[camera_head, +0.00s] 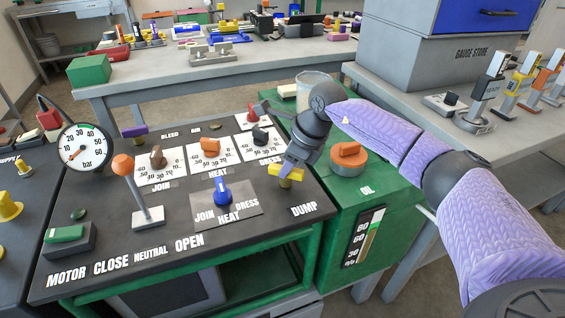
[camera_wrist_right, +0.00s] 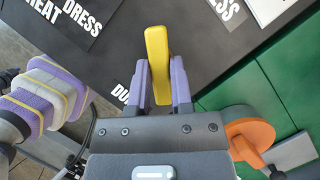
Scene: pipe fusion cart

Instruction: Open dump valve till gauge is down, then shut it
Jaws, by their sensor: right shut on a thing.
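The yellow dump valve handle (camera_head: 285,172) is at the right of the black panel, just above the DUMP label (camera_head: 304,209). My right gripper (camera_head: 288,168) comes down over it from above. In the right wrist view the handle (camera_wrist_right: 158,62) stands between the two purple fingers of the gripper (camera_wrist_right: 160,85), which are shut on it. The handle's base is mostly hidden by the gripper. The round white gauge (camera_head: 84,147), marked bar, stands at the panel's left; its needle is too small to read surely. My left gripper is not in view.
The orange-knobbed lever (camera_head: 123,166), blue selector (camera_head: 222,191) and several dial knobs stand on the panel. The green MOTOR button (camera_head: 64,235) is at front left. The orange oil cap (camera_head: 348,153) on the green tank is close to the right of my gripper.

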